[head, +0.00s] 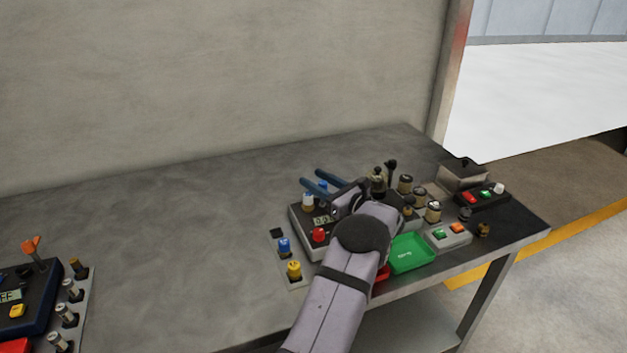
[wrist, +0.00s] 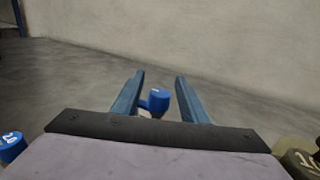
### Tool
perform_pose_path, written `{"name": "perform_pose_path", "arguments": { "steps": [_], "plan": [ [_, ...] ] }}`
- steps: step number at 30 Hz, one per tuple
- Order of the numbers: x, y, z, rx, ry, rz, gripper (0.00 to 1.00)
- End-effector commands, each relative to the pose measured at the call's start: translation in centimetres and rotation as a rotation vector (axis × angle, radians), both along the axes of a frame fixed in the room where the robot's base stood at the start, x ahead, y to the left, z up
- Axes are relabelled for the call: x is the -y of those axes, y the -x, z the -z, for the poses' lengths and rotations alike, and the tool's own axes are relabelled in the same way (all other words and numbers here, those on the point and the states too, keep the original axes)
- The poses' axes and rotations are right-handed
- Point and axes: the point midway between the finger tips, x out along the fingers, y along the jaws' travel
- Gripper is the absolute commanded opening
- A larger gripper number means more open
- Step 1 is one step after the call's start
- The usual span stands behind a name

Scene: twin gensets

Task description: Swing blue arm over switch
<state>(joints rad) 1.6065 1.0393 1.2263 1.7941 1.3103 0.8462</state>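My gripper (head: 310,177) is over the grey control box (head: 299,230) on the bench, with its two blue fingers pointing to the back left. In the wrist view my gripper (wrist: 160,76) is open, with a gap between its fingers. A blue knob (wrist: 158,98) shows between them, and a small gap seems to remain on each side. In the head view the blue knob (head: 322,186) is partly hidden by the fingers. I cannot tell whether it belongs to the blue arm. A white knob (head: 308,201) stands in front of it. My arm hides part of the box.
A blue knob (head: 284,244) and a yellow knob (head: 293,269) stand left of my arm. A red button (head: 319,235) and a green tray (head: 411,254) are close. Several posts stand behind the gripper. Another genset panel (head: 40,300) is at far left. The bench between is clear.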

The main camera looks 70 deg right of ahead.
Motion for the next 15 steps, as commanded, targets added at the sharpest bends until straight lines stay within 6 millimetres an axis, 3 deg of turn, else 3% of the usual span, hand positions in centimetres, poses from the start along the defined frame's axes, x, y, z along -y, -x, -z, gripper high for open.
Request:
{"name": "perform_pose_path", "arguments": {
  "steps": [9, 15],
  "plan": [
    [-1.6, 4.1, 0.2, 0.001, 0.001, 0.003, 0.4],
    [-2.2, 5.4, 0.1, 0.001, 0.0, 0.0, 0.4]
  ]
}}
